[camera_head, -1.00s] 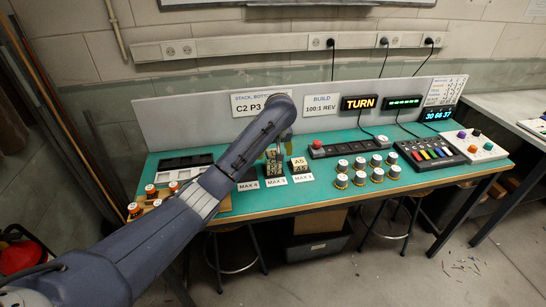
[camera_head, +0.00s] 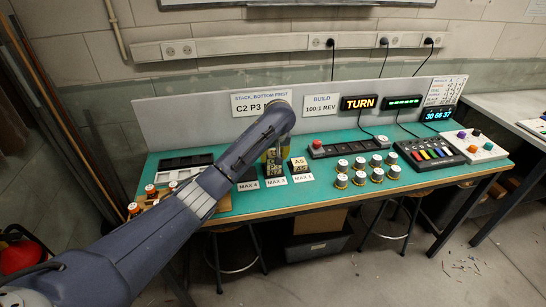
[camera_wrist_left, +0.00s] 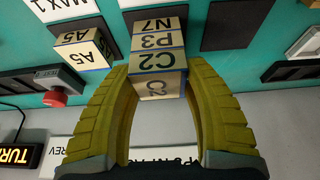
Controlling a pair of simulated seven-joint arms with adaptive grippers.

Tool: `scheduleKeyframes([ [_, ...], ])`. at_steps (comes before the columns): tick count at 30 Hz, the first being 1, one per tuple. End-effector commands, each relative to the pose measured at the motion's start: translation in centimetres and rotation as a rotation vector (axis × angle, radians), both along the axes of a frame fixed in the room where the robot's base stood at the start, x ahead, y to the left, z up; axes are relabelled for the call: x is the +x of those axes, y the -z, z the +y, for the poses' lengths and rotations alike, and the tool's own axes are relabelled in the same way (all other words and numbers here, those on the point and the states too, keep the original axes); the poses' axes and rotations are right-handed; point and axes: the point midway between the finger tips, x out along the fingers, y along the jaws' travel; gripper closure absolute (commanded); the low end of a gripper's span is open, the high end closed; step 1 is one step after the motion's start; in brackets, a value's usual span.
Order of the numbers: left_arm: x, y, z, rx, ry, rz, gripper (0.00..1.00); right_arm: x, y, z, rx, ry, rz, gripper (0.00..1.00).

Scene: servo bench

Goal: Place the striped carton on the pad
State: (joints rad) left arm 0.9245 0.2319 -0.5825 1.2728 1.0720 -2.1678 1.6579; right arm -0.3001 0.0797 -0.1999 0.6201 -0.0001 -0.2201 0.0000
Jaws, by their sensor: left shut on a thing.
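No striped carton can be made out. My left gripper (camera_wrist_left: 159,76) is shut on a cream block marked C2 (camera_wrist_left: 157,60), with a yellow finger on each side. Below the C2 block in the same column are a block marked P3 (camera_wrist_left: 157,41) and one marked N7 (camera_wrist_left: 157,23). The C2 block appears to touch P3. In the head view the left gripper (camera_head: 273,155) is at this stack, partly hidden by my arm. Dark square pads lie on the bench, one of them beside the stack in the wrist view (camera_wrist_left: 236,26). My right gripper is not in view.
A block marked A5 (camera_head: 299,165) stands close beside the stack. Several round capped pieces (camera_head: 361,163) stand to the right. Clear green bench (camera_head: 316,195) lies in front.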

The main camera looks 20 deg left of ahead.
Motion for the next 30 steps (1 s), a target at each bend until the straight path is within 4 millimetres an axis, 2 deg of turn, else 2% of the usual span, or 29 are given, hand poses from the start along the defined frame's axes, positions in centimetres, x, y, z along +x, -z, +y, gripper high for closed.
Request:
scheduleKeyframes([
  [1,0.0,0.0,0.0,0.000,0.000,0.000,0.73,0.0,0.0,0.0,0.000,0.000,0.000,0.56],
  [3,0.0,0.0,0.0,0.000,0.000,0.000,0.81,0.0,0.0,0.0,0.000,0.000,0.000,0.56],
  [5,0.0,0.0,0.0,0.000,0.000,0.000,0.82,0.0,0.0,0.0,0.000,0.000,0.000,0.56],
  [6,0.0,0.0,0.0,0.000,0.000,0.000,0.87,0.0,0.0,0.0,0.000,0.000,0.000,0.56],
  [14,0.0,-0.1,0.0,0.000,0.000,0.000,0.87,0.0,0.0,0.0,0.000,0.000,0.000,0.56],
  [20,0.0,-1.2,-0.1,-0.002,0.000,0.000,0.87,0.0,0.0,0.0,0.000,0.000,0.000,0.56],
  [26,0.1,-4.3,-0.2,-0.003,0.002,-0.003,0.87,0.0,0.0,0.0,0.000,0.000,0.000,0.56],
  [30,0.1,-7.8,-0.2,-0.003,0.001,-0.004,0.87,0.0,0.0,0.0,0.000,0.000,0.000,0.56],
])
